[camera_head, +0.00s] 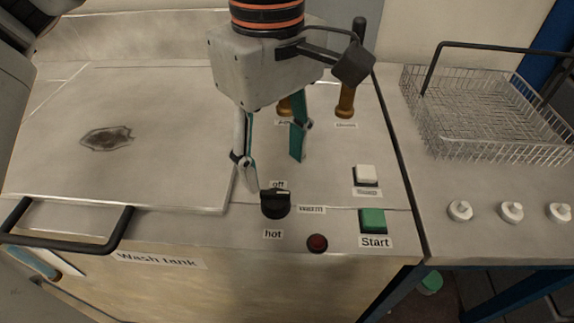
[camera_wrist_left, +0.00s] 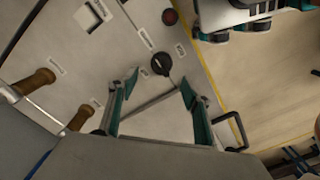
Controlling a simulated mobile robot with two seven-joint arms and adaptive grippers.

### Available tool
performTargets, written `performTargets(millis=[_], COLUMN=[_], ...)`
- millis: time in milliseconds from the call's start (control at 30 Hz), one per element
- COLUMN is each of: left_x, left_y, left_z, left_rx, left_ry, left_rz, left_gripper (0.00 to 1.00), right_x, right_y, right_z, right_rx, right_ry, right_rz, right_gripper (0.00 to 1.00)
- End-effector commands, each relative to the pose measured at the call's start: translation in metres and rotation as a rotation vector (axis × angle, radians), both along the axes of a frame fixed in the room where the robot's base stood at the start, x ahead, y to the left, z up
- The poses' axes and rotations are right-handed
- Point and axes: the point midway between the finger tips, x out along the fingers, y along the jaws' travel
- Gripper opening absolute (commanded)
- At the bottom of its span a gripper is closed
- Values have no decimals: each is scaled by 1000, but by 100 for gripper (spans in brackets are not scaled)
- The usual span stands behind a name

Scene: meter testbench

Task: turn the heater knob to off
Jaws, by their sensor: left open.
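The heater knob (camera_head: 275,204) is a round black knob on the sloping grey panel, with labels "off" above it, "warm" to its right and "hot" below. I cannot tell for sure which label its pointer faces. The knob also shows in the left wrist view (camera_wrist_left: 161,64), just beyond the fingertips. My left gripper (camera_head: 274,174) is open and empty, its teal-lined fingers spread above the panel behind the knob. One fingertip is close to the knob's left side. In the left wrist view, the open fingers (camera_wrist_left: 160,81) do not enclose the knob.
A red button (camera_head: 317,243), a green Start button (camera_head: 372,221) and a white switch (camera_head: 366,174) sit right of the knob. Brown-handled levers (camera_head: 345,100) stand behind. A black handle (camera_head: 68,240) is at left. A wire basket (camera_head: 480,105) is on the right bench.

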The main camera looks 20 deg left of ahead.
Motion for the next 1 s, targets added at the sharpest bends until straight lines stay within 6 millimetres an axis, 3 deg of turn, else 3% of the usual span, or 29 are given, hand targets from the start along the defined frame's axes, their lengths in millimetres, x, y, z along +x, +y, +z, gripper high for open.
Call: performTargets(millis=[267,500,667,933,1000], left_x=[0,0,0,0,0], left_y=[1,1,1,1,1], left_z=[-39,-70,-77,-77,-77], left_rx=[3,2,1,1,1], left_ry=[9,6,3,0,0], left_rz=[-1,-1,1,1,1], left_gripper=[49,49,49,49,31], right_x=[-17,-9,0,-2,-3], right_y=[6,7,8,8,8], right_z=[-18,-10,-2,-4,-5], right_rx=[8,15,16,15,14], right_ry=[43,23,1,5,7], right_rz=[6,8,9,11,11], right_gripper=[40,40,40,40,40])
